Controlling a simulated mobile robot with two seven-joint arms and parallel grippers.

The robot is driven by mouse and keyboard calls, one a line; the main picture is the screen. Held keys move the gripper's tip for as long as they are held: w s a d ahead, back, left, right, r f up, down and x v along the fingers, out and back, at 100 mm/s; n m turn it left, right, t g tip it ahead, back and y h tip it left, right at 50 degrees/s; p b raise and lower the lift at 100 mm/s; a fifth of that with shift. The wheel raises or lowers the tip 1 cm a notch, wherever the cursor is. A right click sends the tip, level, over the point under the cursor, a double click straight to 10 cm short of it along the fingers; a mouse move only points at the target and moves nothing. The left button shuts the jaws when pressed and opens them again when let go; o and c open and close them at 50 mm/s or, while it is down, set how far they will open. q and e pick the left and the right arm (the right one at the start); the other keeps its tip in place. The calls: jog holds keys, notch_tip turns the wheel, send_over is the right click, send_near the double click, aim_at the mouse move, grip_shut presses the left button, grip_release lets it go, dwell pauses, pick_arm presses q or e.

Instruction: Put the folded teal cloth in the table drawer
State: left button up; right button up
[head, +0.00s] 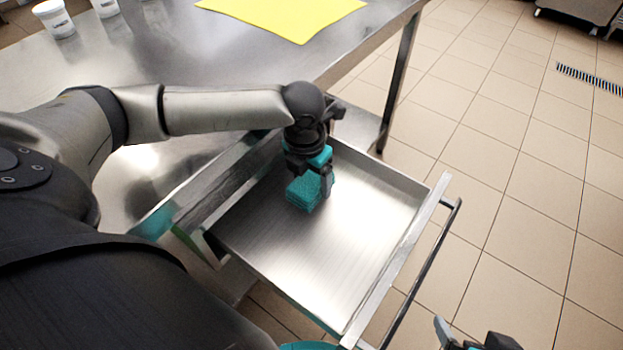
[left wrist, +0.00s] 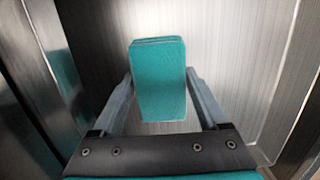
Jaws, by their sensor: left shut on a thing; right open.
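The folded teal cloth (head: 303,193) is inside the open table drawer (head: 350,255), toward its back left part. My left gripper (head: 325,183) is shut on the cloth, reaching down into the drawer. In the left wrist view the cloth (left wrist: 160,80) stands between the two fingers, with the bare metal drawer bottom (left wrist: 225,50) behind it. I cannot tell whether the cloth touches the drawer bottom. My right gripper (head: 475,338) is open and empty at the bottom edge of the head view, outside the drawer, partly cut off.
The metal table (head: 150,75) stands above the drawer and carries a yellow sheet (head: 285,12) and two white tubs (head: 54,18). The drawer handle (head: 425,275) juts out at the right. Tiled floor (head: 530,170) with a drain grate (head: 590,78) is clear.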

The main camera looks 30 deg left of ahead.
pick_arm(q)
jog(key=shift+f, duration=0.2)
pick_arm(e)
jog(key=shift+s+d, duration=0.1)
jog(key=shift+s, duration=0.05)
pick_arm(q)
jog(key=shift+f, duration=0.35)
pick_arm(e)
jog(key=shift+s+d+r, duration=0.1)
jog(key=shift+s+d, duration=0.1)
jog(key=shift+g, duration=0.3)
pick_arm(q)
jog(key=o, duration=1.2)
jog(key=shift+o, duration=0.2)
